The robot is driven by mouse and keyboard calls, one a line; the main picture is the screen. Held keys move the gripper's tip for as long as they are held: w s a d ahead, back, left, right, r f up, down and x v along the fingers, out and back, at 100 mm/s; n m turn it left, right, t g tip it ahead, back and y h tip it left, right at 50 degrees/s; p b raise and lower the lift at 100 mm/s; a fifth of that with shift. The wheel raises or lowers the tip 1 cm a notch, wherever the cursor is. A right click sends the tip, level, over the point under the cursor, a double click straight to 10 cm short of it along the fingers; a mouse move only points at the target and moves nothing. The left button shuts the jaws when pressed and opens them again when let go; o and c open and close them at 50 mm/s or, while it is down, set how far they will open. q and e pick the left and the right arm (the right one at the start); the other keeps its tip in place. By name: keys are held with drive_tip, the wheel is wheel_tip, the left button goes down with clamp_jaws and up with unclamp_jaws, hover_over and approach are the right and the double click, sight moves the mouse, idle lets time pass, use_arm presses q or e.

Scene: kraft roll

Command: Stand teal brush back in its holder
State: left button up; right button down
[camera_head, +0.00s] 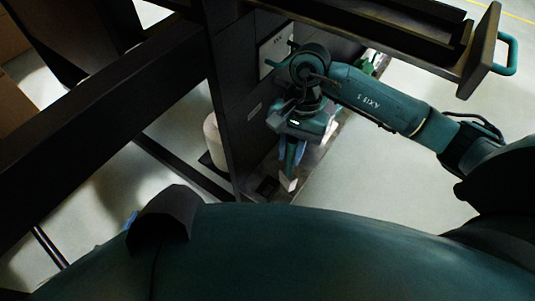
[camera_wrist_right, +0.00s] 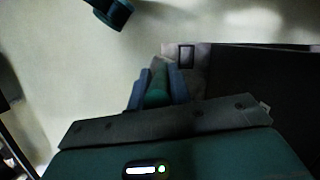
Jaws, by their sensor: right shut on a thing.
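My right gripper (camera_head: 289,172) is over the near end of a narrow shelf, pointing down. In the right wrist view its blue fingers (camera_wrist_right: 155,85) are shut on the teal brush (camera_wrist_right: 156,97), whose green handle shows between them. A small pale piece (camera_head: 288,184) shows at the fingertips in the head view; I cannot tell if it is part of the brush. A dark square shape, likely the holder (camera_head: 267,187), is just left of the fingertips. It shows as a dark-rimmed square (camera_wrist_right: 186,56) in the wrist view, apart from the fingers. My left gripper is not in view.
A dark upright panel (camera_head: 233,120) stands close on the left of my right gripper. A pale roll (camera_head: 214,140) is behind it. Dark beams (camera_head: 100,85) cross the left side. Open floor (camera_head: 390,185) lies to the right of the shelf.

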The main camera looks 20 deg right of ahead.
drive_tip(key=w+a, duration=0.4)
drive_tip(key=w, duration=0.1)
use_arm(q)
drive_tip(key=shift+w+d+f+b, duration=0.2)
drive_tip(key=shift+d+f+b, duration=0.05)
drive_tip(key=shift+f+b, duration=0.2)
use_arm(e)
wheel_tip(320, 180, down, 7)
drive_tip(key=shift+d, duration=0.15)
drive_tip(key=shift+s+f, duration=0.1)
drive_tip(key=shift+f+b, duration=0.45)
drive_tip(key=shift+b, duration=0.15)
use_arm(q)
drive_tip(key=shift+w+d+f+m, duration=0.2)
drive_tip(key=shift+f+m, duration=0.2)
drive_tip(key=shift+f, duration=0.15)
use_arm(e)
drive_tip(key=c, duration=1.3)
unclamp_jaws()
